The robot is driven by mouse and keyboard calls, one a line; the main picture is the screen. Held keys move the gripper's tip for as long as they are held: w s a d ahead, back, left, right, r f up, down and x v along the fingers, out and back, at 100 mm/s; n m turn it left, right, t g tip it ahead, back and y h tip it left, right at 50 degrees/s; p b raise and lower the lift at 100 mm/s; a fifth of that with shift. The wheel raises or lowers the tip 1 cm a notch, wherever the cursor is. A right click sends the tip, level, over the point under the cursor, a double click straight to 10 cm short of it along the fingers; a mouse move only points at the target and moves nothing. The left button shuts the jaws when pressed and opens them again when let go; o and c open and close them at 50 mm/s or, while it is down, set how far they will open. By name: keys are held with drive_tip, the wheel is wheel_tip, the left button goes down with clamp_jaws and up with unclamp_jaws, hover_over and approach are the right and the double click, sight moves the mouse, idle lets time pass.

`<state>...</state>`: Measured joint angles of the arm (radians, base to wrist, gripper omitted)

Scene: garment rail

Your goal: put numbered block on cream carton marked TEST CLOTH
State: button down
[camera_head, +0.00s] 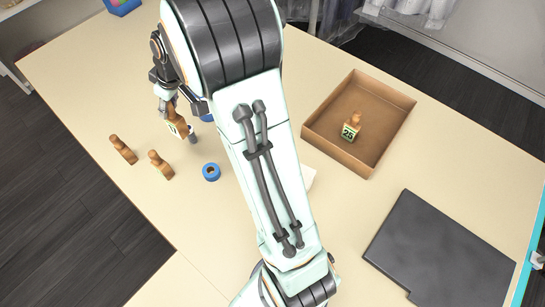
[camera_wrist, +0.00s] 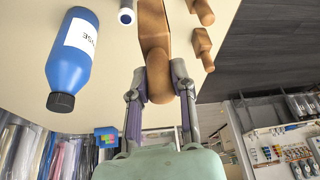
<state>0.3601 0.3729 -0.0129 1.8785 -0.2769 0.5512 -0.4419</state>
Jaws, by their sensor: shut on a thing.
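My gripper (camera_head: 169,104) is shut on a wooden numbered block (camera_head: 178,119), held near the left part of the table. Part of a pale label shows on the block, but its number is too small to read. In the wrist view my gripper (camera_wrist: 159,88) has its two fingers on either side of the block's narrow end, and the block (camera_wrist: 154,30) points away from the palm. A pale edge (camera_head: 310,178) shows beside my arm in the head view and may be the cream carton. My arm hides most of it, and no TEST CLOTH marking shows.
An open brown box (camera_head: 318,137) holds another wooden block (camera_head: 352,126) marked 25. Two wooden blocks (camera_head: 123,149) (camera_head: 160,164) lie at left near a blue ring (camera_head: 211,172). A blue bottle (camera_wrist: 72,55) is close to my gripper. A dark slab (camera_head: 440,250) lies front right.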

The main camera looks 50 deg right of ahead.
drive_tip(key=s+d+r+n, duration=0.1)
drive_tip(key=s+d, duration=0.2)
drive_tip(key=s, duration=0.5)
drive_tip(key=s+d+r+n+y, duration=0.1)
drive_tip(key=s+d, duration=0.2)
drive_tip(key=s, duration=0.5)
drive_tip(key=s+d+r+n, duration=0.1)
drive_tip(key=s+d+n, duration=0.1)
drive_tip(key=s+d, duration=0.35)
drive_tip(key=shift+m, duration=0.4)
drive_tip(key=f, duration=0.2)
drive_tip(key=s+a+f, duration=0.1)
drive_tip(key=f, duration=0.2)
drive_tip(key=s+f, duration=0.1)
drive_tip(key=f, duration=0.2)
drive_tip(key=shift+s+a, duration=0.15)
drive_tip(key=shift+a, duration=0.1)
drive_tip(key=c, duration=0.9)
unclamp_jaws()
drive_tip(key=shift+f, duration=0.1)
drive_tip(key=shift+c, duration=0.2)
